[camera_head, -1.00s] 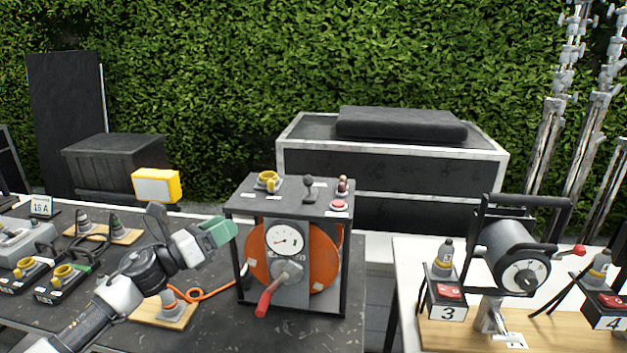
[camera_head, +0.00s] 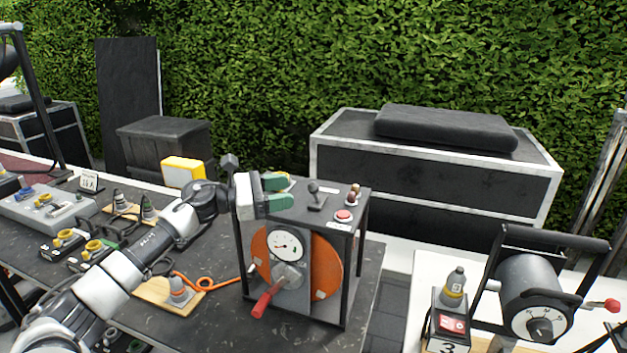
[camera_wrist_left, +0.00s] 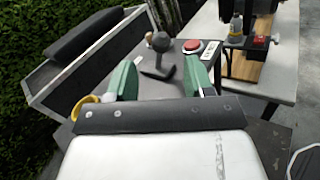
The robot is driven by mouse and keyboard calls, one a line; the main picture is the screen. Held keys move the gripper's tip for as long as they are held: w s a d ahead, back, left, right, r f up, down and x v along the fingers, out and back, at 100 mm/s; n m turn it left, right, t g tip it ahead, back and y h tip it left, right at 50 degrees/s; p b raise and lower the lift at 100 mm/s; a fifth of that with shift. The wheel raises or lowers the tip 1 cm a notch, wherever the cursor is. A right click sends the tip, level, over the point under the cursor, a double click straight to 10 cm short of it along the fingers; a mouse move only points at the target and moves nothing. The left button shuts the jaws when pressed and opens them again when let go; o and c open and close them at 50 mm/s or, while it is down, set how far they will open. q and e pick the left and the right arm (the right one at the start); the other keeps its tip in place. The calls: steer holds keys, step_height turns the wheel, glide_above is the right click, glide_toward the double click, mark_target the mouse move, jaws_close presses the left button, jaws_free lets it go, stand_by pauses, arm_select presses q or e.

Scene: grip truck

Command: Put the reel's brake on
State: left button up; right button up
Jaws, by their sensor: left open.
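The reel (camera_head: 330,262) is an orange drum in a black box frame on the dark table, with a dial (camera_head: 285,243) and a red-handled crank on its front. On the frame's top are a small black lever with a rounded knob (camera_head: 314,188), a red push button (camera_head: 344,215) and a yellow socket, now mostly hidden by my gripper. My left gripper (camera_head: 281,192) is open and empty above the top's left part, its green fingers pointing right toward the lever. In the left wrist view the lever (camera_wrist_left: 160,45) stands beyond and between the open fingers, apart from them.
An orange cable (camera_head: 200,283) runs from the reel to a plug on a wooden board. A yellow box (camera_head: 183,171) and socket blocks stand to the left.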

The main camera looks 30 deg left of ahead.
mark_target(314, 185)
arm_select(q)
steer(key=x, duration=0.1)
steer(key=p+x, duration=0.1)
steer(key=x, duration=0.2)
steer(key=shift+w+d+r+p, duration=0.1)
steer(key=shift+d+r+p, duration=0.1)
steer(key=shift+r+p, duration=0.1)
steer(key=shift+p+x, duration=0.5)
steer(key=shift+x, duration=0.7)
steer(key=shift+w+d+f, duration=0.15)
steer(key=shift+d+f, duration=0.05)
steer(key=shift+f, duration=0.05)
arm_select(e)
steer(key=r, duration=0.1)
steer(key=w+d+r, duration=0.1)
steer(key=r, duration=0.1)
steer(key=shift+w+d+r, duration=0.3)
steer(key=shift+s, duration=0.15)
arm_select(q)
steer(key=c, duration=0.5)
jaws_close()
arm_select(e)
steer(key=shift+s+a, duration=0.25)
steer(key=shift+a, duration=0.4)
